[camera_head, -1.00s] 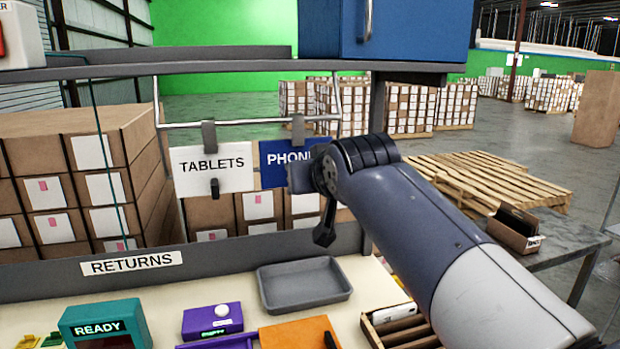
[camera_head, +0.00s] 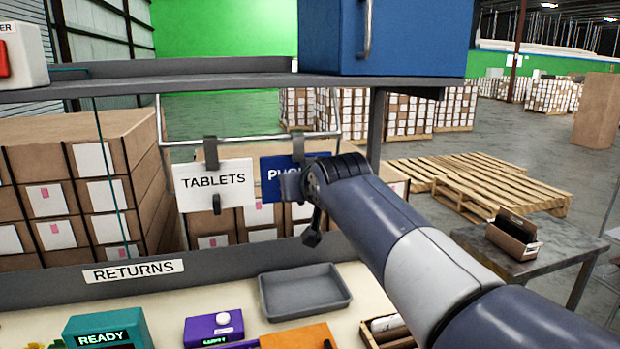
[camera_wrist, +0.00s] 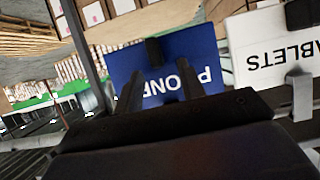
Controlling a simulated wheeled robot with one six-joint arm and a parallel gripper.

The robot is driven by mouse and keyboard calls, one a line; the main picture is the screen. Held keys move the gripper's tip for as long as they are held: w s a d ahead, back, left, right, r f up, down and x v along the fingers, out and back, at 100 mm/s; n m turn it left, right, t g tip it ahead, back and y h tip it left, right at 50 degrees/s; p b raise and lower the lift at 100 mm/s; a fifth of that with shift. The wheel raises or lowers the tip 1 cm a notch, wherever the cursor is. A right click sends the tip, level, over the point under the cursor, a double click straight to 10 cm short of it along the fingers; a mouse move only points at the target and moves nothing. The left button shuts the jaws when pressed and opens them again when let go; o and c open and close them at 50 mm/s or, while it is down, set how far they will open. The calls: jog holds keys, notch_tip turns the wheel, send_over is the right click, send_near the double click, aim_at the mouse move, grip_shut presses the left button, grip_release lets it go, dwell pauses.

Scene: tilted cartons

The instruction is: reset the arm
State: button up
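My gripper (camera_wrist: 160,90) shows in the wrist view as two dark fingers standing apart. Nothing is held between them. Behind them hangs the blue PHONES sign (camera_wrist: 205,50), which looks upside down there. In the head view my arm reaches in from the lower right, and its end is in front of the PHONES sign (camera_head: 272,183), covering part of its lettering. The fingers cannot be made out clearly in that view. I cannot tell whether the arm touches the sign. The white TABLETS sign (camera_head: 235,182) hangs left of it and also shows in the wrist view (camera_wrist: 272,45).
Below are a grey tray (camera_head: 305,303), a teal READY device (camera_head: 100,328), a purple device (camera_head: 214,328), an orange item (camera_head: 298,337) and a wooden box (camera_head: 370,335). A shelf with a blue cabinet (camera_head: 400,40) is above. A side table (camera_head: 550,255) stands right.

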jog(key=s+d+f+b, duration=0.2)
jog(key=s+d+b, duration=0.2)
jog(key=s, duration=0.8)
jog(key=shift+s, duration=0.2)
jog(key=shift+f, duration=0.1)
